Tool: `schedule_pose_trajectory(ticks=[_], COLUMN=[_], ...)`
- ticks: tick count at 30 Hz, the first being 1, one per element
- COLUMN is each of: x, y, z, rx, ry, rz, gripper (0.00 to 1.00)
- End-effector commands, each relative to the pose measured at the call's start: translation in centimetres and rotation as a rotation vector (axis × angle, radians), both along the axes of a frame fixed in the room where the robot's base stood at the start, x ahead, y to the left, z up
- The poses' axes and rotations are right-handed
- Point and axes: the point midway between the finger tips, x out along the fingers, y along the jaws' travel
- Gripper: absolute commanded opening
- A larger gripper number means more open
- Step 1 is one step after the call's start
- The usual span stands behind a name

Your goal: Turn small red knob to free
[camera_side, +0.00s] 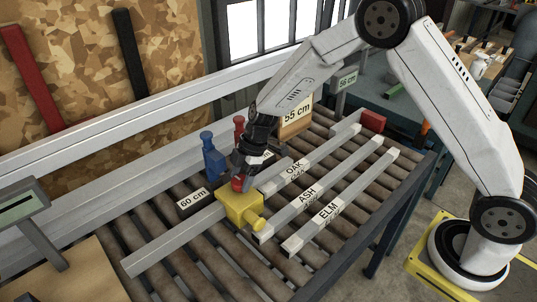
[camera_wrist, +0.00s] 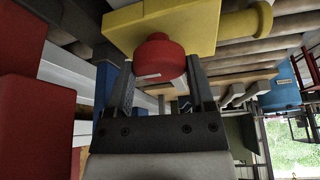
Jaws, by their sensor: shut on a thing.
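The small red knob (camera_side: 238,185) sits on top of a yellow block (camera_side: 240,208) that is on a long grey bar over the rollers. In the wrist view the red knob (camera_wrist: 159,58) is between my two fingers, with a small pale mark on its side, and the yellow block (camera_wrist: 165,25) is behind it. My gripper (camera_side: 240,176) points down over the block and is shut on the knob. It also shows in the wrist view (camera_wrist: 158,85). The fingers hide part of the knob in the side view.
A blue clamp-like piece (camera_side: 213,158) and a red one (camera_side: 239,128) stand close behind my gripper. Bars marked OAK (camera_side: 293,172), ASH (camera_side: 308,197) and ELM (camera_side: 328,213) lie to the right.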

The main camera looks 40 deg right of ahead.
Motion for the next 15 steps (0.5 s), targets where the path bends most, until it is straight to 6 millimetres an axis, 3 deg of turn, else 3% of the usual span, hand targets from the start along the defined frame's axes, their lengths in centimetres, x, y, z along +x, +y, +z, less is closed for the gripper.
schedule_pose_trajectory(ticks=[11,12,14,15], x=[0.04,0.04,0.05,0.04], y=[0.02,0.02,0.02,0.01], z=[0.07,0.07,0.06,0.05], rx=[0.0,-0.001,0.0,0.0], ry=[-0.002,-0.003,-0.002,-0.002], rz=[0.01,0.01,0.009,0.009], gripper=[0.1,0.79,0.98,1.0])
